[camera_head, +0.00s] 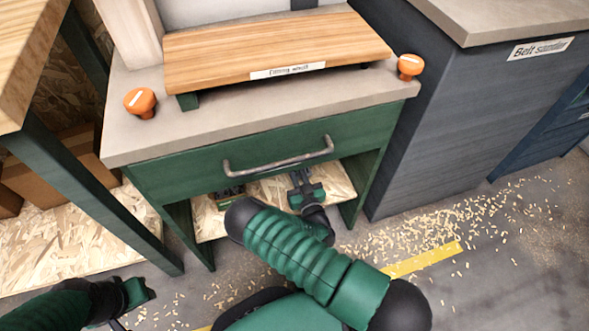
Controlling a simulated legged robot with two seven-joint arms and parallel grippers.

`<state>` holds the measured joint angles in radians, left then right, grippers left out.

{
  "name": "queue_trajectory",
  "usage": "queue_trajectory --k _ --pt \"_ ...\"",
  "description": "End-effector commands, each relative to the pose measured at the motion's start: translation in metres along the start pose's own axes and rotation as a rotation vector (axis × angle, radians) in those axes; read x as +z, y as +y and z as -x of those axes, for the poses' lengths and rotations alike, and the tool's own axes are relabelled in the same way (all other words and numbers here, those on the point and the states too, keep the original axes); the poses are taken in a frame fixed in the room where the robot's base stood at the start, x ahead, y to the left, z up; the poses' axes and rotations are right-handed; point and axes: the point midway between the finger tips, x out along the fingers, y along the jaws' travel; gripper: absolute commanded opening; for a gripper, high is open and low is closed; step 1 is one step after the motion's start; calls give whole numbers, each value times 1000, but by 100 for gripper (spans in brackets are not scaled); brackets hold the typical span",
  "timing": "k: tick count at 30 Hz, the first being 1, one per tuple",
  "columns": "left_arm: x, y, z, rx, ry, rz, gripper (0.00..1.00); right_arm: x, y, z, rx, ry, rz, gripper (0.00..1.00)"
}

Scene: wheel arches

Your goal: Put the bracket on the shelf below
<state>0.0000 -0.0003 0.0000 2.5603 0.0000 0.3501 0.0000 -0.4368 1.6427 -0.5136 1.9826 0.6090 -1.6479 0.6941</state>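The shelf (340,186) is a pale chipboard board low in the green bench, under the drawer (250,150). My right arm reaches down across the front of the bench, and my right gripper (303,180) is over the shelf, under the drawer front. It is small and dark in the shade, so I cannot tell whether it is open or holds something. I cannot make out the bracket for certain. A small dark item (230,194) sits on the shelf left of the gripper, partly hidden by my arm. My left gripper (138,294) is low at the left, above the floor, its fingers unclear.
A wooden board (275,45) labelled "Fitting small" stands on the bench top between two orange knobs (140,102) (410,66). The drawer handle (280,160) juts out just above my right gripper. Bench legs flank the shelf. A grey cabinet (470,110) stands right. Shavings litter the floor.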

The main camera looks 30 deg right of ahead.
Motion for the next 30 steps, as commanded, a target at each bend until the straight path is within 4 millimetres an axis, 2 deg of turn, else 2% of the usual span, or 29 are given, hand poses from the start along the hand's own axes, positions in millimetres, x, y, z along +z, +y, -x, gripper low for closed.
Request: queue_trajectory --k 1,4,14,17,24,30 --pt "0 0 0 0 0 0 36 0 0 0 0 0 0 23" --pt "0 0 0 0 0 0 36 0 0 0 0 0 1 36" --pt "-1 0 2 0 0 0 36 -4 0 0 0 1 1 36" --pt "-3 0 14 0 0 0 36 -7 0 14 0 -3 2 36" --pt "-12 0 50 0 0 0 36 -9 1 75 2 -5 4 36" --pt "-15 0 64 0 0 0 36 -5 0 113 0 -2 3 36"
